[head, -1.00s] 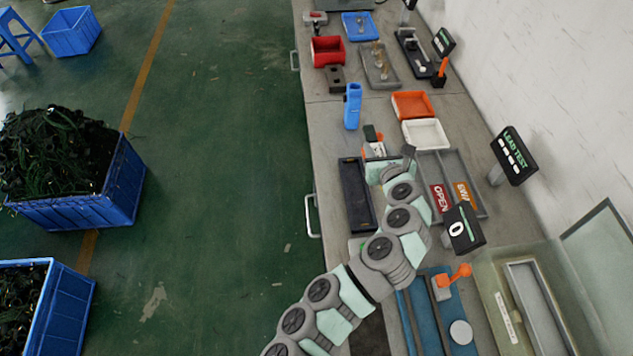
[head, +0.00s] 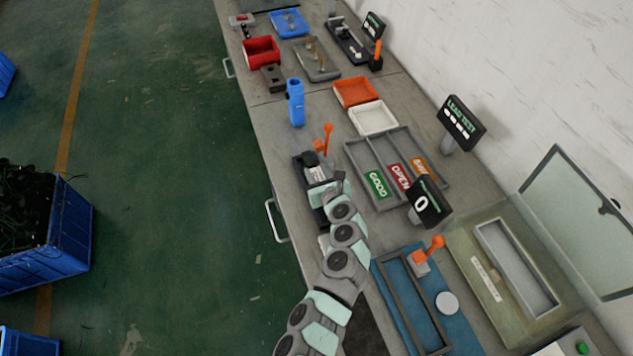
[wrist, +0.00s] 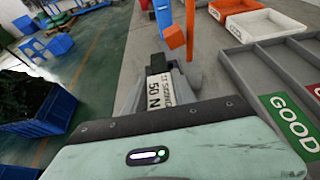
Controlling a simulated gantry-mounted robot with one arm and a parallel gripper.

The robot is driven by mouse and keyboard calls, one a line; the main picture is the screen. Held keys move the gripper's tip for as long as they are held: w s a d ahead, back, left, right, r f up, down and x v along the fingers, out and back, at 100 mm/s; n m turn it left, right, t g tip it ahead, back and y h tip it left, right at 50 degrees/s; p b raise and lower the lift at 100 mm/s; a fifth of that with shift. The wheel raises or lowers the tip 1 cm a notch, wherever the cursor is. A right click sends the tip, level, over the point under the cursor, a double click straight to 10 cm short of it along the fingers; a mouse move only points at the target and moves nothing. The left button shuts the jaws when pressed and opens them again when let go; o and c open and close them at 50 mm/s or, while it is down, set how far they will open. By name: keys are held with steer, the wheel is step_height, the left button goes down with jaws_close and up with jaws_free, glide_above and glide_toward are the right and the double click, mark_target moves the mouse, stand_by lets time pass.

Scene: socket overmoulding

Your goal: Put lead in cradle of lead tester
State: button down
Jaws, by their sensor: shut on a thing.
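My gripper (head: 315,165) is low over the bench, at the near-left side of the sorting tray. The black "LEAD TEST" display (head: 461,118) stands by the wall. The tester's cradle cannot be clearly made out.
The sorting tray (head: 351,152) has GOOD, OPEN and orange-labelled compartments. A white tray (head: 373,118), an orange tray (head: 355,92) and a blue upright holder (head: 295,102) stand beyond. A dark tray (head: 298,164) lies under my arm. A "0" display (head: 428,203) stands right.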

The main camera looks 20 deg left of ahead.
mark_target(317, 180)
steer(key=shift+f+b, duration=0.55)
steer(key=shift+f, duration=1.35)
steer(key=shift+f, duration=0.15)
steer(key=c, duration=1)
jaws_free()
steer(key=shift+s+f, duration=0.1)
steer(key=shift+f, duration=0.15)
steer(key=shift+r, duration=0.35)
steer(key=shift+d+r, duration=0.15)
steer(key=shift+d, duration=0.05)
steer(key=p+v, duration=0.1)
steer(key=v, duration=1)
steer(key=shift+s+r+p, duration=0.15)
steer(key=shift+s+p, duration=0.1)
steer(key=shift+p, duration=0.05)
